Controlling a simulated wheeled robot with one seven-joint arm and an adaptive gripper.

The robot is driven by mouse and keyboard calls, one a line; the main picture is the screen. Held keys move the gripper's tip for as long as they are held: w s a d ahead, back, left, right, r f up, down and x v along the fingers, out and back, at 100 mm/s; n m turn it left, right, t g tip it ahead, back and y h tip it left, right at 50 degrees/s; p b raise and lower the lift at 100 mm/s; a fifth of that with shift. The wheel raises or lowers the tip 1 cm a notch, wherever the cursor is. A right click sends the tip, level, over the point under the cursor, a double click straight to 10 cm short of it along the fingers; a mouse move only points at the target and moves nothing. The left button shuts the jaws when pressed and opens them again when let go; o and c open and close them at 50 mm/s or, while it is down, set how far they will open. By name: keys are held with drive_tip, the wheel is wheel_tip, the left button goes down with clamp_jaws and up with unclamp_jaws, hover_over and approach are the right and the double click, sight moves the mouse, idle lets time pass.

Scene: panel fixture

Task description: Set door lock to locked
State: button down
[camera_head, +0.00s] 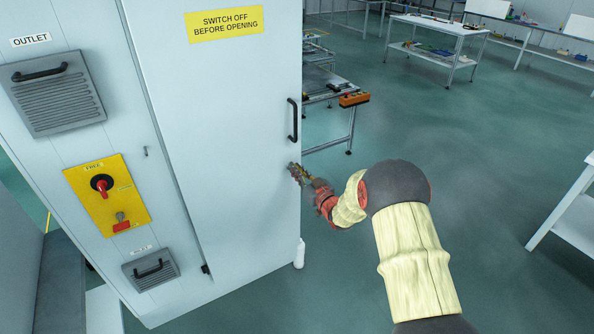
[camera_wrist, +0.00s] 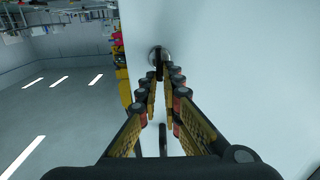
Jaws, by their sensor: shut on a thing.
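The large pale cabinet door (camera_head: 225,120) stands closed in the head view. My gripper (camera_head: 298,172) is at its right edge, below the black door handle (camera_head: 293,120). In the wrist view, the door lock (camera_wrist: 157,53) is a round metal disc on the door face, with a dark tab (camera_wrist: 158,68) standing out from it. My gripper's fingertips (camera_wrist: 162,78) are closed in around this tab. In the head view the gripper hides the lock. I cannot tell which way the lock is set.
Left of the door are a yellow panel (camera_head: 107,195) with a red rotary switch (camera_head: 102,186), and two vents with black handles. A table (camera_head: 330,100) with an orange control box (camera_head: 353,99) stands behind the door's right edge. The floor on the right is mostly clear.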

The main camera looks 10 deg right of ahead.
drive_tip(key=shift+m, duration=0.4)
drive_tip(key=shift+w+d+f+m+p, duration=0.1)
drive_tip(key=shift+d+f+m+p, duration=0.55)
drive_tip(key=shift+m, duration=2.2)
drive_tip(key=shift+w+m+p, duration=0.1)
drive_tip(key=shift+m+p, duration=1.2)
drive_tip(key=shift+m, duration=1.6)
drive_tip(key=shift+w+d+f+m+p, duration=0.1)
drive_tip(key=shift+d+f+m+p, duration=0.55)
drive_tip(key=shift+m, duration=2.2)
drive_tip(key=shift+a+r+p, duration=0.25)
drive_tip(key=shift+a+p, duration=0.05)
drive_tip(key=shift+a, duration=0.05)
drive_tip(key=c, duration=2.1)
unclamp_jaws()
drive_tip(key=shift+o, duration=0.6)
drive_tip(key=v, duration=1.2)
